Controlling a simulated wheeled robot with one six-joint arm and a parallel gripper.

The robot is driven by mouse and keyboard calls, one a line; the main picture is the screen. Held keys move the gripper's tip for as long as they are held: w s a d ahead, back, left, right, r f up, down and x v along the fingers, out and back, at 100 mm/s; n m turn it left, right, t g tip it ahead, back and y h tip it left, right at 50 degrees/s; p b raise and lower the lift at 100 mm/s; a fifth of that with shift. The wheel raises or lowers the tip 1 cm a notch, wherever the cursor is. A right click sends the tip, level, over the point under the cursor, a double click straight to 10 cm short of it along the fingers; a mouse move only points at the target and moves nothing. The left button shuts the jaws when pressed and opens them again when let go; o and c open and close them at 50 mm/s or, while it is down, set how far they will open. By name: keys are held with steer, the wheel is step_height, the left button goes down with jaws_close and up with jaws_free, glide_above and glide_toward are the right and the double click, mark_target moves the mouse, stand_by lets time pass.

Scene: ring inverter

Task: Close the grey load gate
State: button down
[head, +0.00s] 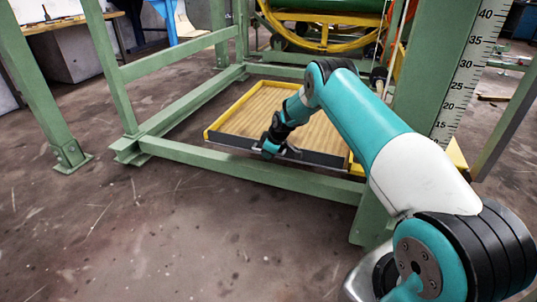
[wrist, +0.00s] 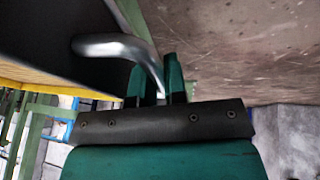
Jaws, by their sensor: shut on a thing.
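The grey load gate (head: 226,141) is a dark panel along the front edge of a wood-floored, yellow-sided platform (head: 240,103) in the head view. I cannot tell exactly how far it is tilted. In the wrist view the dark panel (wrist: 45,35) fills the upper left, and a bent bare-metal handle (wrist: 105,46) sticks out from it. My gripper (wrist: 155,66) is shut on this handle, with one finger on each side of the rod. In the head view my gripper (head: 270,150) is at the middle of the gate, and my wrist hides part of the panel.
A green steel frame surrounds the platform, with a low front beam (head: 250,169) just before the gate. A green post with a height scale (head: 466,75) stands at the right. Bare concrete floor (head: 150,235) lies open in front.

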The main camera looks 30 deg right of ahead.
steer(key=shift+d, duration=0.2)
stand_by(0.3)
steer(key=c, duration=1.2)
jaws_free()
steer(key=shift+a, duration=0.1)
steer(key=shift+r, duration=0.1)
steer(key=p+v, duration=0.5)
steer(key=v, duration=1.2)
steer(key=shift+d+p, duration=0.25)
steer(key=shift+p, duration=0.1)
steer(key=shift+r, duration=0.1)
